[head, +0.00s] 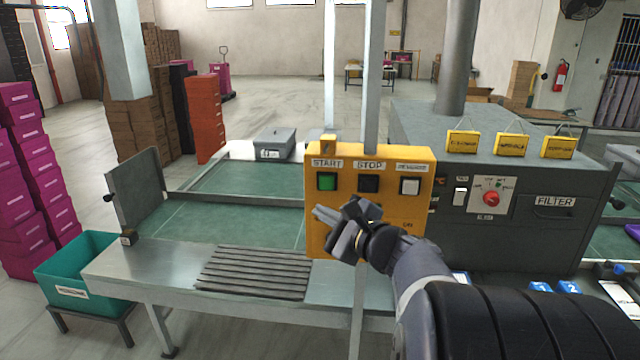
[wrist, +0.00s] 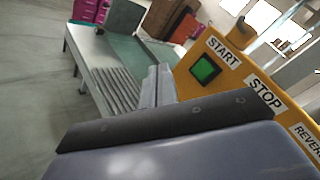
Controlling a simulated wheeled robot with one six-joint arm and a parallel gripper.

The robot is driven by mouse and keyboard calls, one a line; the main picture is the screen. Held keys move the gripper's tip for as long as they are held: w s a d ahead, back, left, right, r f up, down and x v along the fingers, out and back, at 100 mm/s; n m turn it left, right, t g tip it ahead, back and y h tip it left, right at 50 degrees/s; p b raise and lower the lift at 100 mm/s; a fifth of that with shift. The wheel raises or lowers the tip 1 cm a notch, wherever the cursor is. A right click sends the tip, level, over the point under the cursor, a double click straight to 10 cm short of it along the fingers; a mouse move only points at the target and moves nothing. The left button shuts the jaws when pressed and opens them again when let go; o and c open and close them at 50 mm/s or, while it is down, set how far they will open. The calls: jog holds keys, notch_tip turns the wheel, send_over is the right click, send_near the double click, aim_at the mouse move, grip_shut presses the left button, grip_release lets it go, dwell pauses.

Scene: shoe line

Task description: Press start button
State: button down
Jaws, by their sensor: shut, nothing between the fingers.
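The start button (head: 327,181) is a green square under a START label on a yellow control box. It also shows in the wrist view (wrist: 205,70), lit green. Beside it on the box (head: 350,155) are a black STOP button (head: 368,184) and a white REVERSE button (head: 409,186). My gripper (head: 318,212) is shut and empty. In the head view its tips are just below the start button, in front of the box's lower left. In the wrist view the fingers (wrist: 158,85) are left of the button and apart from it. The distance to the box face is hard to tell.
A grey machine (head: 530,200) with a red knob (head: 491,199) stands to the right. A teal bin (head: 85,275) is at the lower left. A grey box (head: 274,143) sits behind the belt.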

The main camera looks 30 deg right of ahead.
aim_at(327, 183)
jog(key=shift+w, duration=0.1)
jog(key=shift+w+d+p, duration=0.2)
jog(key=shift+w+d, duration=0.6)
jog(key=shift+w, duration=0.4)
jog(key=shift+w+d+p, duration=0.15)
jog(key=shift+w+d, duration=0.7)
jog(key=shift+w, duration=0.35)
jog(key=shift+w+d+p, duration=0.2)
jog(key=shift+w+d, duration=0.6)
jog(key=shift+w, duration=0.4)
jog(key=shift+w, duration=0.1)
jog(key=shift+w+d, duration=0.25)
